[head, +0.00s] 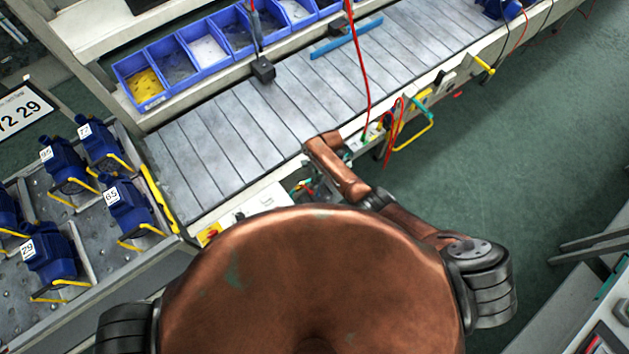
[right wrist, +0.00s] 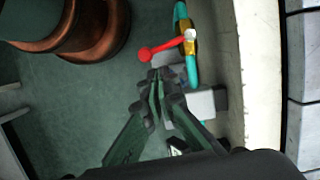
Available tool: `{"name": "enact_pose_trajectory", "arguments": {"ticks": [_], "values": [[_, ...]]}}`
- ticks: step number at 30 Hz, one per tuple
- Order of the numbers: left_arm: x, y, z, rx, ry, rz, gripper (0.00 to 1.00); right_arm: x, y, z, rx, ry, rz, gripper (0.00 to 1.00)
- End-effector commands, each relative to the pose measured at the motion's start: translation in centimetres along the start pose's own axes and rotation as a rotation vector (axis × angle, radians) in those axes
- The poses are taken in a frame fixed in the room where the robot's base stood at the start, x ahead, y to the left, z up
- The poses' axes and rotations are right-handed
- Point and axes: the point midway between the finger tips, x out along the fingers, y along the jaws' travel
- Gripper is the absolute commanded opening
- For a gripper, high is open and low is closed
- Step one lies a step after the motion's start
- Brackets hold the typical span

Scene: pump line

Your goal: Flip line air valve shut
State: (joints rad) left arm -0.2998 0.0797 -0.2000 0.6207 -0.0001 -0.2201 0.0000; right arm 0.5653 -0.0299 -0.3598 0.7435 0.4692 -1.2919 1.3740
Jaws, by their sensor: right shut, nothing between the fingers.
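In the right wrist view, the air valve is a brass body (right wrist: 189,46) on a teal pipe (right wrist: 192,72) beside the line's pale edge. Its red lever (right wrist: 168,47) sticks out to the left, roughly across the pipe, with a round knob at its end. My right gripper (right wrist: 155,76) is shut and empty. Its fingertips are just below the knob in the picture; I cannot tell whether they touch it. My left gripper is not in view.
The conveyor (head: 225,135) runs diagonally, with blue bins (head: 145,88) behind it. A blue bar (head: 346,37) lies on it. Blue pumps (head: 127,205) stand at left.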

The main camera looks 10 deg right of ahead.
Motion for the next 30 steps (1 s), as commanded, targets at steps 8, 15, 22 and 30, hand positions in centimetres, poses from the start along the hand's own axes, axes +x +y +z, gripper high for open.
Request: {"name": "enact_pose_trajectory", "arguments": {"ticks": [8, 15, 22, 30], "values": [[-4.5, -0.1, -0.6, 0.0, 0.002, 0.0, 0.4, -4.6, 0.2, 0.2, 0.002, 0.0, 0.0, 0.0], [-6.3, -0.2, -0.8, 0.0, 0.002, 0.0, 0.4, -6.7, 0.3, 0.2, 0.0, 0.0, 0.001, 0.0], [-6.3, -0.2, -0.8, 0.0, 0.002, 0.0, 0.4, -6.8, 0.3, 0.1, 0.0, 0.0, 0.001, 0.0], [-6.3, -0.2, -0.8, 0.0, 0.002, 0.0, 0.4, -6.8, 0.3, 0.1, 0.0, 0.0, 0.001, 0.0]]}}
